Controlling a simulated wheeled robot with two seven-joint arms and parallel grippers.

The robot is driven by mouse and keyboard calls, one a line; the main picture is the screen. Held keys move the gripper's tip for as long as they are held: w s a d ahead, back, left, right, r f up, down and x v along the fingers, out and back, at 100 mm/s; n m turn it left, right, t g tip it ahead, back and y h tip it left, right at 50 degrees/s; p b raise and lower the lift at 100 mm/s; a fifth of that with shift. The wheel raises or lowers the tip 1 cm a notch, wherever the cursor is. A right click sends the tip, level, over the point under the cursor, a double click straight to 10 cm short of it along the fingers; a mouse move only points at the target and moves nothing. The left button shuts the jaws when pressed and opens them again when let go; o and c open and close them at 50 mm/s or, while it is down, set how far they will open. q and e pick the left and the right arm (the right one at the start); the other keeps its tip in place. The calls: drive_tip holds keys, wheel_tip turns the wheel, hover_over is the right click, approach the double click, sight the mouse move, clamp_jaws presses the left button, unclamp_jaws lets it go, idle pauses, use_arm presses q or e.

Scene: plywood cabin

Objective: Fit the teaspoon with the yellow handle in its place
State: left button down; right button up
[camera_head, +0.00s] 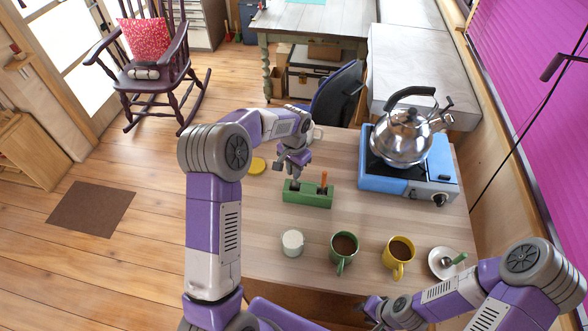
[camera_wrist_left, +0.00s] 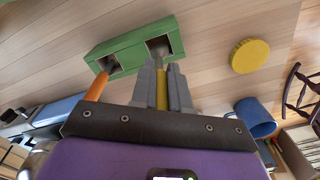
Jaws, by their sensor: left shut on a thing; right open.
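The green holder (camera_head: 308,199) stands on the wooden table and has two openings on top; it also shows in the left wrist view (camera_wrist_left: 128,48). A spoon with an orange handle (camera_head: 323,180) stands in its right opening. My left gripper (camera_head: 289,176) is over the left opening, shut on the yellow-handled teaspoon (camera_wrist_left: 162,92). The teaspoon points at that opening in the left wrist view, its lower end at the opening; how deep it sits I cannot tell. My right gripper (camera_head: 371,308) is open, low at the table's front edge, away from the holder.
A white cup (camera_head: 292,243), a green mug (camera_head: 343,252) and a yellow mug (camera_head: 397,256) stand in front of the holder. A kettle (camera_head: 402,138) sits on a blue stove (camera_head: 376,180). A yellow disc (camera_head: 257,165) lies left of my gripper.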

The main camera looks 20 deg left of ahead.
sight(294, 181)
use_arm(q)
drive_tip(key=shift+f+b, duration=1.6)
drive_tip(key=shift+f, duration=0.75)
idle(0.4)
idle(0.3)
drive_tip(key=c, duration=1.5)
unclamp_jaws()
drive_tip(key=shift+o, duration=0.5)
drive_tip(key=o, duration=0.5)
drive_tip(key=shift+o, duration=0.4)
drive_tip(key=o, duration=0.5)
drive_tip(key=shift+c, duration=0.2)
drive_tip(key=shift+r, duration=0.15)
